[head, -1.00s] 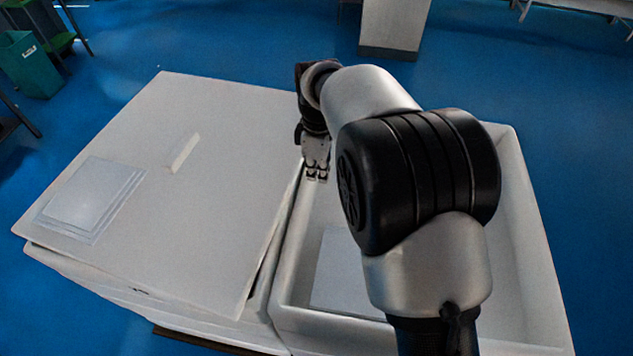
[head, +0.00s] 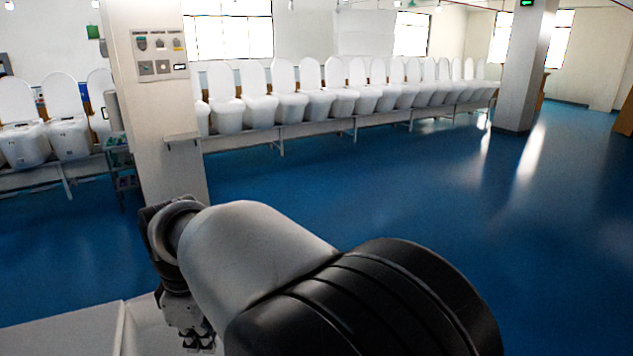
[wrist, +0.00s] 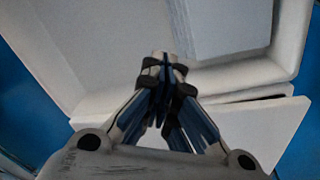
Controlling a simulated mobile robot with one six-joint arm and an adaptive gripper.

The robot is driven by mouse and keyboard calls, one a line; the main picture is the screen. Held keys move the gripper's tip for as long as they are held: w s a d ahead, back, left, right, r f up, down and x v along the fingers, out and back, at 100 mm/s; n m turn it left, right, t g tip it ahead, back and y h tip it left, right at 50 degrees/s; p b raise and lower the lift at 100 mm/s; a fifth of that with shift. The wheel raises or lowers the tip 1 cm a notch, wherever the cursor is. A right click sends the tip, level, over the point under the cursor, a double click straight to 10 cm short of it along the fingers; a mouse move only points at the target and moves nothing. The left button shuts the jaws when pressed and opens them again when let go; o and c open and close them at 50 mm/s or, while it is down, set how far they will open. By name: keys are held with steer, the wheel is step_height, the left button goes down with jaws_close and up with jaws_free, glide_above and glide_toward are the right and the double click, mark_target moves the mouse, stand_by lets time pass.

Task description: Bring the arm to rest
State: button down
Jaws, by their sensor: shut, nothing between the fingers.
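My gripper (head: 198,342) shows at the lower left of the head view, pointing down beside my arm. In the wrist view its fingers (wrist: 160,62) meet at the tips, with nothing between them. Below it is a white open box (wrist: 105,60), seen in the wrist view with a grey-white flat piece inside. A white panel (wrist: 265,125) lies at the box's edge. In the head view only a corner of the white surfaces (head: 60,335) shows. The rest is cut off or hidden by my arm.
A pillar (head: 160,120) with a switch panel stands behind my gripper. A row of white toilets (head: 290,105) sits on a long bench across the back. Another pillar (head: 525,80) stands at the right. Blue floor (head: 430,190) between is clear.

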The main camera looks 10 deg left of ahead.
steer(key=s+d+r+m+t+b, duration=0.2)
steer(key=d+m+b, duration=0.5)
steer(key=d, duration=1.6)
steer(key=s+d+f+m+t+b, duration=0.1)
steer(key=s+d+f+m+b, duration=0.1)
steer(key=s+d+f+m, duration=0.2)
steer(key=s+d+f+m+t+b, duration=0.1)
steer(key=s+d+f+m+b, duration=0.1)
steer(key=s+d+f+m, duration=0.3)
steer(key=s+d+m, duration=0.3)
steer(key=s+d, duration=0.1)
steer(key=d, duration=0.2)
steer(key=shift+s+d+f+h, duration=0.2)
steer(key=shift+d+h, duration=0.2)
steer(key=shift+d+m, duration=0.15)
steer(key=shift+m, duration=0.15)
